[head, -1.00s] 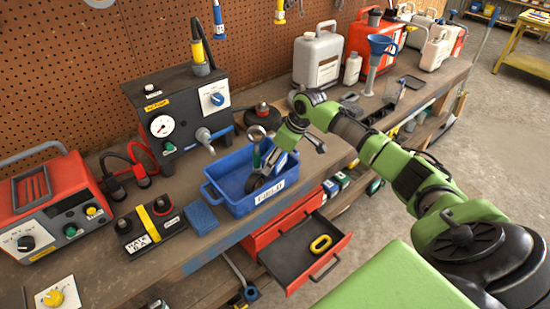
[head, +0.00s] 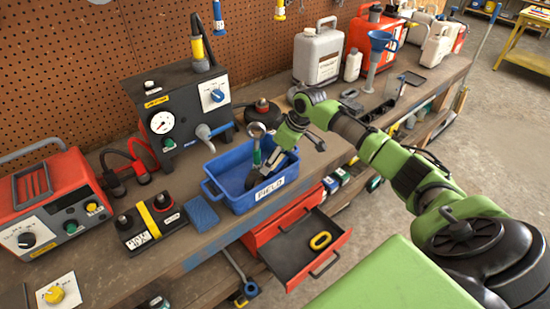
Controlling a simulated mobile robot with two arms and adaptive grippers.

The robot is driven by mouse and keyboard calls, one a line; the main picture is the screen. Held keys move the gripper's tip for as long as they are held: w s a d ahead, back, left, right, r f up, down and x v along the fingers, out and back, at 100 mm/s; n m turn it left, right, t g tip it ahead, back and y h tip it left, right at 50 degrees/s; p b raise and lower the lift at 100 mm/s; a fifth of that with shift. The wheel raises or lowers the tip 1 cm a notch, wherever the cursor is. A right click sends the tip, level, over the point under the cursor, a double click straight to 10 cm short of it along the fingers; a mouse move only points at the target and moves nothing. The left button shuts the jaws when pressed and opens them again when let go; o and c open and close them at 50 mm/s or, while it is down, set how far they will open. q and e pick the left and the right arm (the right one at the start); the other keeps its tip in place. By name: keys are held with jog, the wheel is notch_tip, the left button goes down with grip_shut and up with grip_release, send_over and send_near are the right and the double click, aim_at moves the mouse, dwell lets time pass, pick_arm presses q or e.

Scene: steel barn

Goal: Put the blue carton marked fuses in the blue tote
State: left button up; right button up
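The blue tote (head: 238,203), labelled FIELD, sits on the workbench near its front edge. My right arm reaches in from the right, and my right gripper (head: 259,178) points down inside the tote. Its dark fingers are small and partly hidden against the tote's inside, so I cannot tell whether they are open or shut. A green-handled tool with a metal ring (head: 256,147) stands in the tote beside the gripper. I cannot make out a blue carton marked fuses. Small boxes with blue and white sides (head: 331,185) sit below the bench top, their labels unreadable. My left gripper is not in view.
A blue sponge-like block (head: 202,213) and a black-and-yellow box (head: 151,226) lie left of the tote. A gauge unit (head: 180,117) stands behind. An open drawer (head: 292,251) holding a yellow ring (head: 320,241) juts out below. Jugs and a funnel (head: 379,54) stand farther right.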

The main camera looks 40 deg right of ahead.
jog(key=b+v, duration=0.2)
jog(key=v, duration=1)
jog(key=shift+r, duration=0.4)
